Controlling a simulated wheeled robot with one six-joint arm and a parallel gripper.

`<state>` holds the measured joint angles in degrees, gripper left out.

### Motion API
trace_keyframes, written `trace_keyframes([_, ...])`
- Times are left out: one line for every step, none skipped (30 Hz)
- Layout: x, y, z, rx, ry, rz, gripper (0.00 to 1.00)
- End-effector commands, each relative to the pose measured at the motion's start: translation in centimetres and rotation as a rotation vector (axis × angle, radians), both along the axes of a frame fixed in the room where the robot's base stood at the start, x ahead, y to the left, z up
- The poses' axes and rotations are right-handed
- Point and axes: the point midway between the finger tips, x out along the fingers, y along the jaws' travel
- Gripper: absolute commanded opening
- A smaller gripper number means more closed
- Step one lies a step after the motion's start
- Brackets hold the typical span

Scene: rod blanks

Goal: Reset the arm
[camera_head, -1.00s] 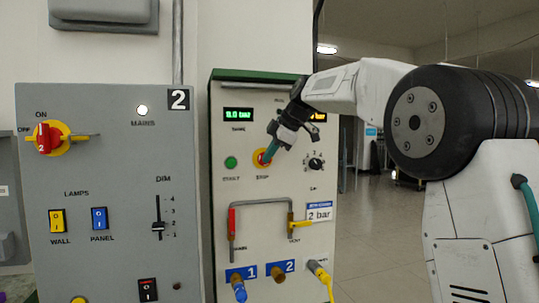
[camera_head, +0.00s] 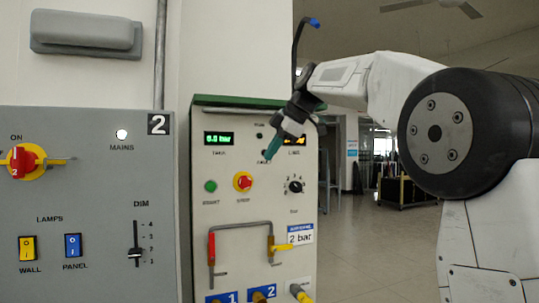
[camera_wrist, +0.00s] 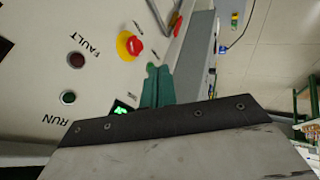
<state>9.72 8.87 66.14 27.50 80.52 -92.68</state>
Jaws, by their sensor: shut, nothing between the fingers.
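My gripper (camera_head: 267,157) is at the end of my white arm, in front of the upper part of the white panel (camera_head: 225,230). Its teal fingers are shut with nothing between them, and they point down and left. In the head view the tips are above and right of the red stop button (camera_head: 243,181), apart from it. In the wrist view the teal fingers (camera_wrist: 158,88) are together in front of the panel, and a red button on a yellow ring (camera_wrist: 130,45) shows up and left of them.
A grey panel (camera_head: 95,200) with a red switch (camera_head: 23,161), a yellow and a blue rocker and a slider stands at left. The white panel has a green display (camera_head: 219,138), a knob (camera_head: 295,187), pipework and a yellow plug (camera_head: 298,290). Open floor (camera_head: 375,240) lies right.

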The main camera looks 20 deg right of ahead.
Motion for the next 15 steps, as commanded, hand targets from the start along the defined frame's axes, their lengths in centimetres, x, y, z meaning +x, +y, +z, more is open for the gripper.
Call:
trace_keyframes([0.00, 0.01, 0.00, 0.000, 0.000, 0.000, 0.00])
trace_keyframes([0.00, 0.01, 0.00, 0.000, 0.000, 0.000, 0.00])
trace_keyframes([0.00, 0.01, 0.00, 0.000, 0.000, 0.000, 0.00])
trace_keyframes([0.00, 0.01, -0.01, 0.000, 0.000, 0.000, 0.00])
trace_keyframes([0.00, 0.02, 0.00, 0.000, 0.000, 0.000, 0.00])
trace_keyframes([0.00, 0.01, -0.01, 0.000, 0.000, 0.000, 0.00])
trace_keyframes([0.00, 0.03, -0.01, 0.000, 0.000, 0.000, 0.00])
trace_keyframes([0.00, 0.03, -0.01, 0.000, 0.000, -0.001, 0.00])
trace_keyframes([0.00, 0.03, -0.01, 0.003, 0.003, -0.006, 0.00])
trace_keyframes([0.00, 0.03, -0.01, 0.008, 0.007, -0.014, 0.00])
trace_keyframes([0.01, 0.03, -0.01, 0.015, 0.013, -0.026, 0.00])
trace_keyframes([0.05, 0.01, 0.00, 0.028, 0.022, -0.051, 0.00])
trace_keyframes([0.09, -0.04, -0.01, 0.038, 0.031, -0.075, 0.00])
trace_keyframes([0.12, -0.14, -0.11, 0.051, 0.045, -0.105, 0.00])
trace_keyframes([0.19, -0.31, -0.80, 0.069, 0.076, -0.154, 0.00])
